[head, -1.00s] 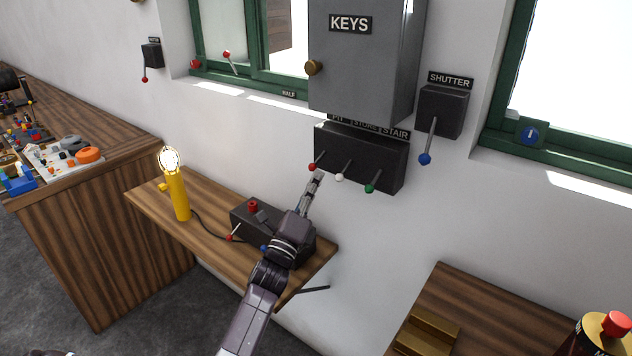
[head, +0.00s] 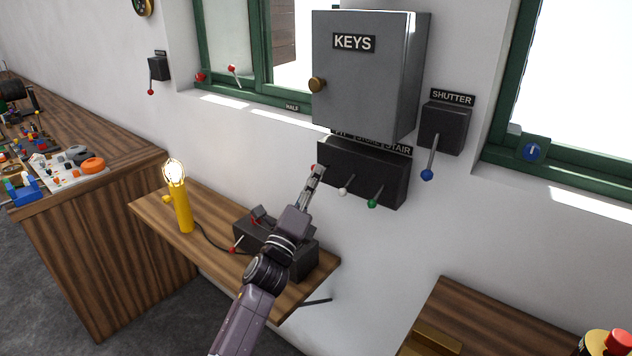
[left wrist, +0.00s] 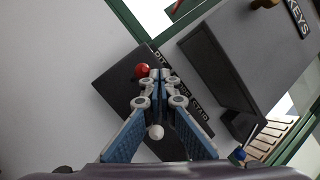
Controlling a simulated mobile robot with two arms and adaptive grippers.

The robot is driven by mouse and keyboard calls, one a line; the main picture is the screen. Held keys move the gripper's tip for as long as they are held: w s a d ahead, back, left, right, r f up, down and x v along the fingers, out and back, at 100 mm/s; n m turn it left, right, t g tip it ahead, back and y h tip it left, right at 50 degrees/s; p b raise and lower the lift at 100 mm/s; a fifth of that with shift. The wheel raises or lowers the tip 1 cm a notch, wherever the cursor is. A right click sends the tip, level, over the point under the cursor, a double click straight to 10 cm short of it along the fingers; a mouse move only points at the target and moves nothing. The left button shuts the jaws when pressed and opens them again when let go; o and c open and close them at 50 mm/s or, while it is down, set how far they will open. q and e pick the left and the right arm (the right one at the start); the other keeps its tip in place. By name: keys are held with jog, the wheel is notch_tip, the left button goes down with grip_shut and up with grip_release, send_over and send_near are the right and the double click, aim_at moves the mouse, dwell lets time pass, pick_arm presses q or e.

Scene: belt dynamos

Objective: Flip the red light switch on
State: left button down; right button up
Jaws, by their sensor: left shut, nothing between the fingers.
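The dark switch box (head: 385,176) hangs on the wall under the grey KEYS cabinet. It carries levers with red, white (head: 343,191) and green (head: 372,203) knobs. The red knob (left wrist: 142,70) shows plainly in the left wrist view, just left of my fingertips. In the head view it is almost hidden behind them, with a trace of red high by the box's left end. My left gripper (head: 318,172) is shut and empty, its tips at the red lever. I cannot tell whether they touch it. The white knob shows in the left wrist view below the fingers (left wrist: 155,131).
The KEYS cabinet (head: 365,80) juts out just above. The SHUTTER switch (head: 442,128) is to the right. Below, a wooden shelf (head: 215,237) holds a yellow lamp (head: 182,205) and a dark control box (head: 300,258) under my arm.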

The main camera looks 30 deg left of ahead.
pick_arm(q)
jog(key=shift+w+r, duration=0.1)
jog(key=shift+r, duration=0.3)
pick_arm(e)
jog(key=shift+r, duration=0.1)
jog(key=shift+a, duration=0.1)
dwell(0.4)
